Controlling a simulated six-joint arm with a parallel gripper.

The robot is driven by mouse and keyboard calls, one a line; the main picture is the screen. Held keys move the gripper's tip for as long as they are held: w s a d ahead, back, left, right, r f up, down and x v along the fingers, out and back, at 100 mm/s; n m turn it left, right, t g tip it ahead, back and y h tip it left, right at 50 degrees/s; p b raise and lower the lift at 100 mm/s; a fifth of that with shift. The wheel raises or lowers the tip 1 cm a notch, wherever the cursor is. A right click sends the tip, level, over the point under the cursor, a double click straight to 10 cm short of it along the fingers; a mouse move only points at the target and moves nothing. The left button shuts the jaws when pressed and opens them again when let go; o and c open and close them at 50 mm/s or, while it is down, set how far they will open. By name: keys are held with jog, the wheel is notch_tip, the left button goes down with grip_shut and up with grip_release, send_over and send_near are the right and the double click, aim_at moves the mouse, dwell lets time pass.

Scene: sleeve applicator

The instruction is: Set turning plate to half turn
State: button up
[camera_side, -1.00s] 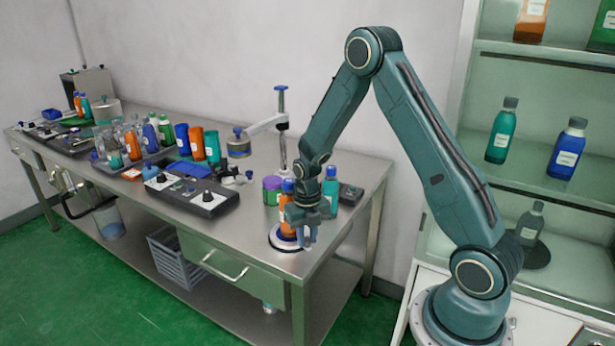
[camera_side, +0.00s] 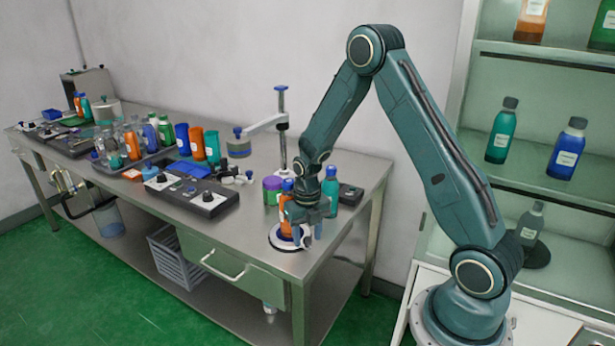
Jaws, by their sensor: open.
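The turning plate (camera_side: 280,243) is a round disc with a pale rim and dark edge, low on the right end of the steel table. An orange bottle with a blue cap (camera_side: 286,215) stands upright on it, partly hidden by my gripper. My gripper (camera_side: 308,232) is open, with its fingers pointing down over the right side of the plate, beside the bottle. I cannot tell whether a finger touches the bottle or the plate. The plate's angle mark cannot be made out.
A teal bottle (camera_side: 330,184), a purple-and-green jar (camera_side: 272,190) and a dark box (camera_side: 350,194) stand behind my gripper. A post with a side arm (camera_side: 282,130) rises behind them. A control box with knobs (camera_side: 192,194) lies to the left. The table's front right corner is clear.

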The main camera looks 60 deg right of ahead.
notch_tip(320, 180, up, 13)
jog(key=shift+r, duration=0.15)
dwell(0.5)
jog(key=shift+c, duration=0.4)
jog(key=shift+a, duration=0.1)
jog(key=c, duration=0.7)
jog(key=shift+a+m, duration=0.15)
jog(key=shift+m, duration=0.15)
grip_shut()
jog(key=a+f+m+h, duration=0.2)
jog(key=a+f+m, duration=0.1)
jog(key=a+m, duration=0.6)
jog(key=m, duration=0.2)
jog(key=shift+w+a+f+m+h, duration=0.15)
jog(key=shift+w+f+m+h, duration=0.15)
jog(key=shift+h, duration=0.1)
